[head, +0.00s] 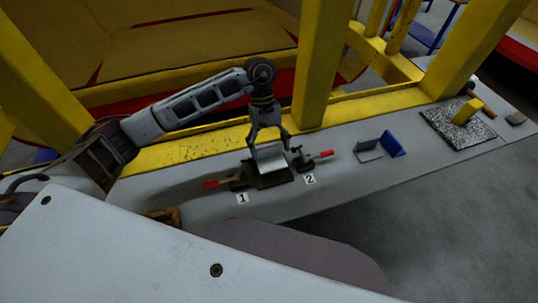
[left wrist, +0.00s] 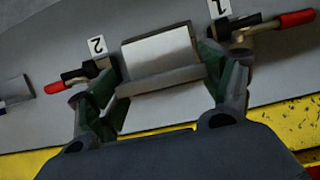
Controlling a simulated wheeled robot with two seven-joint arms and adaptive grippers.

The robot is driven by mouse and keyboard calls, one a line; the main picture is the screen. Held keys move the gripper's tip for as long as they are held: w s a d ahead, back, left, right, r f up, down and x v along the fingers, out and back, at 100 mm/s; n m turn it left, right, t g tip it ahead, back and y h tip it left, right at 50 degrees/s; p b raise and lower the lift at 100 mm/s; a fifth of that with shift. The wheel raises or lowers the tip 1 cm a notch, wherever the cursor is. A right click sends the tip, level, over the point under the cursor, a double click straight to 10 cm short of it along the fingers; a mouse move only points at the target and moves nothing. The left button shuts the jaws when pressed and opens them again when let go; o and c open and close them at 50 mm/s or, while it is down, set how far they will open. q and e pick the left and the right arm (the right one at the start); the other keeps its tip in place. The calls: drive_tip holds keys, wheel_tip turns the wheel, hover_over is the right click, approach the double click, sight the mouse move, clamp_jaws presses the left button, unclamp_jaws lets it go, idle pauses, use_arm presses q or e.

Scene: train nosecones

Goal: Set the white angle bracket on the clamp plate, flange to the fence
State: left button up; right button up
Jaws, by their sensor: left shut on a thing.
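The white angle bracket (head: 272,157) is at the dark clamp plate (head: 275,181), between the two toggle clamps. My left gripper (head: 268,146) comes down from above and is shut on the bracket, one finger at each end. In the left wrist view the bracket's pale face (left wrist: 158,49) lies between the fingertips of my left gripper (left wrist: 166,82), with a grey strip along its near edge. I cannot tell whether the bracket rests fully on the plate or whether its flange touches the fence. My right gripper is out of view.
Clamp 1 (head: 238,184) and clamp 2 (head: 303,161) have red handles pointing outward, close beside the gripper. A blue piece (head: 392,144) stands to the right. Farther right, a yellow block (head: 467,111) sits on a speckled pad (head: 447,129). A yellow post (head: 320,65) rises behind.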

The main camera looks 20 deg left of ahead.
sight(269, 151)
use_arm(q)
drive_tip(key=shift+f+b, duration=0.65)
drive_tip(key=shift+f, duration=1.55)
drive_tip(key=shift+f, duration=0.1)
drive_tip(key=o, duration=1.2)
drive_tip(key=shift+c, duration=0.2)
drive_tip(key=shift+v, duration=0.8)
drive_tip(key=b+v, duration=0.2)
drive_tip(key=v, duration=0.8)
drive_tip(key=shift+r, duration=0.3)
